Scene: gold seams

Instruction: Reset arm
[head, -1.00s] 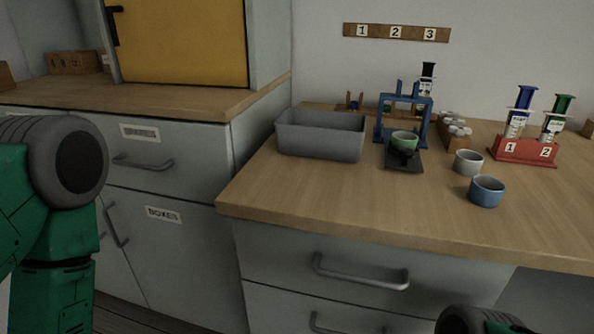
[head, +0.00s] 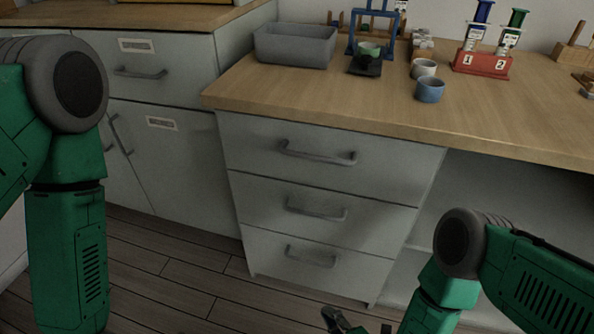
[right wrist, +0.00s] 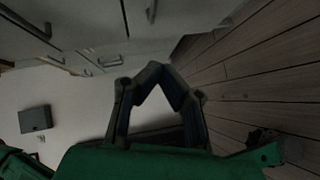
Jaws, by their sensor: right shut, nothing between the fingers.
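My right gripper (head: 345,322) shows at the bottom edge of the head view, low over the floor in front of the drawers and partly cut off by the frame. In the right wrist view the right gripper (right wrist: 154,72) has its two dark fingers meeting at the tips, with nothing between them. My left arm comes in along the left side of the head view and hangs down. The left gripper lies outside the frame.
A wooden counter (head: 400,105) over grey drawers (head: 315,195) stands ahead. On it are a grey bin (head: 295,46), a blue cup (head: 429,90), a white cup (head: 423,69) and a red syringe rack (head: 482,62). The plank floor (head: 185,270) is clear at left.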

